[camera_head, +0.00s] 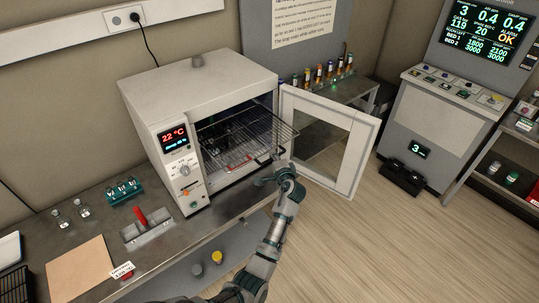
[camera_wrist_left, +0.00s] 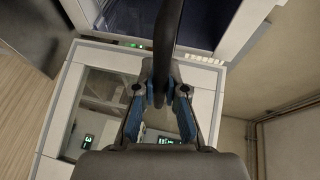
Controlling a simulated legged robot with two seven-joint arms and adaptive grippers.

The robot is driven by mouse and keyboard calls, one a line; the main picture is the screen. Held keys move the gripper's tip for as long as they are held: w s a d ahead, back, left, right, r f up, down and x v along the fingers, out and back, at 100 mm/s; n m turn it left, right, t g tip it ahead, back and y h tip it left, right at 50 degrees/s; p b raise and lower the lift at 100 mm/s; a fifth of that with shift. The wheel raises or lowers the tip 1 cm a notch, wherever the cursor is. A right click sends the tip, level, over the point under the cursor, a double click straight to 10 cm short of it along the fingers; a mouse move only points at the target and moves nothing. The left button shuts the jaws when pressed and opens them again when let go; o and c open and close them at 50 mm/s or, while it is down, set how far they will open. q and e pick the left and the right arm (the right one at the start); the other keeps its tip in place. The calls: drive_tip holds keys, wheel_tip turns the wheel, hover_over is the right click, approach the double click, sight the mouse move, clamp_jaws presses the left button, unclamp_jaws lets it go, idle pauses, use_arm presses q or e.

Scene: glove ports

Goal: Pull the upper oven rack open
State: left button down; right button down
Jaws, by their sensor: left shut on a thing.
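The white oven (camera_head: 190,110) stands on the bench with its door open. The upper oven rack (camera_head: 240,140), a wire grid, sticks out of the opening toward the front right. A dark object with some red lies at the front part of the rack. My left gripper (camera_head: 268,172) is at the rack's front edge, its fingertips partly hidden. In the left wrist view, my left gripper (camera_wrist_left: 159,92) is shut on a dark bar (camera_wrist_left: 165,40), which runs between the blue-padded fingers and looks like the rack's handle. The oven's inside is mostly in shadow. My right gripper is not in view.
The open oven door (camera_head: 327,145), with a window, stands to the right of the rack. A teal tube rack (camera_head: 123,191), small flasks and a red-handled item (camera_head: 141,218) are on the bench (camera_head: 190,233) at left. Floor is clear at lower right.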

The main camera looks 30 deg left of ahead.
use_arm(q)
drive_tip(key=c, duration=1.5)
unclamp_jaws()
drive_tip(key=shift+d, duration=0.45)
drive_tip(key=o, duration=0.3)
drive_tip(key=shift+w, duration=0.15)
drive_tip(key=shift+a+f, duration=0.1)
drive_tip(key=shift+a, duration=0.2)
drive_tip(key=v, duration=1)
drive_tip(key=shift+s+a, duration=0.2)
drive_tip(key=shift+s, duration=0.4)
drive_tip(key=shift+d, duration=0.15)
